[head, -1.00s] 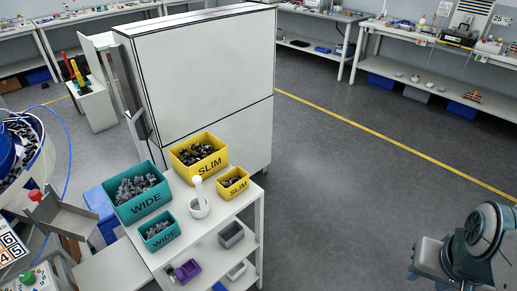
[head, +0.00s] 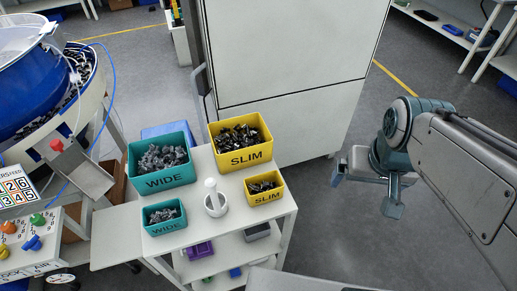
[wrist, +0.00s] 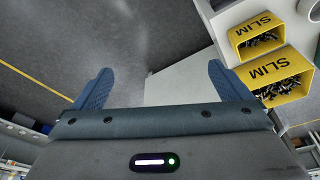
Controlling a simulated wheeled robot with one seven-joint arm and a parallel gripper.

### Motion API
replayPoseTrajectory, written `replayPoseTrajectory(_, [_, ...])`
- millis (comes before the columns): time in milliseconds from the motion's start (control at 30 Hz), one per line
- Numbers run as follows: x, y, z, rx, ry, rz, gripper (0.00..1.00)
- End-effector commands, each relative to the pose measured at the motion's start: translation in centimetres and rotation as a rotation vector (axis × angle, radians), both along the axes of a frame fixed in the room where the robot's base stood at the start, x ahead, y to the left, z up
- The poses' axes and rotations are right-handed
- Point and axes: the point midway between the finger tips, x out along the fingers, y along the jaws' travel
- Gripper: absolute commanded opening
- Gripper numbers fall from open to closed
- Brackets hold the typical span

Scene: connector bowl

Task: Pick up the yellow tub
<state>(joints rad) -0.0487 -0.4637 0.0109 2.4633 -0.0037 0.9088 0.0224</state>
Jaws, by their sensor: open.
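Two yellow tubs marked SLIM stand on the white shelf unit's top (head: 270,218), both holding dark parts. The larger yellow tub (head: 240,140) is at the back, by the tall white cabinet. The smaller yellow tub (head: 264,188) is in front of it, near the right edge. My gripper (head: 366,190) is to the right of both, apart from them and over the floor. In the wrist view my gripper (wrist: 160,88) has its two blue fingers wide apart with nothing between. The smaller tub (wrist: 257,38) and larger tub (wrist: 276,75) show to its right there.
Teal WIDE tubs, a large one (head: 162,161) and a small one (head: 164,217), stand left of the yellow ones. The tall cabinet (head: 290,75) rises close behind. Floor right of the shelf unit is clear.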

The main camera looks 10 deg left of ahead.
Motion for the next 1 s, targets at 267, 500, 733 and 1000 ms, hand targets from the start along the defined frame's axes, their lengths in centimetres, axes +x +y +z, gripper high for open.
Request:
replayPoseTrajectory(267, [5.1,10.1,-1.8,-0.031,0.121,0.267,1.00])
replayPoseTrajectory(500, [6.2,19.0,-3.8,-0.056,0.201,0.458,1.00])
replayPoseTrajectory(733, [6.2,21.8,-5.3,-0.066,0.229,0.512,1.00])
replayPoseTrajectory(1000, [6.1,21.7,-10.5,-0.067,0.233,0.510,1.00])
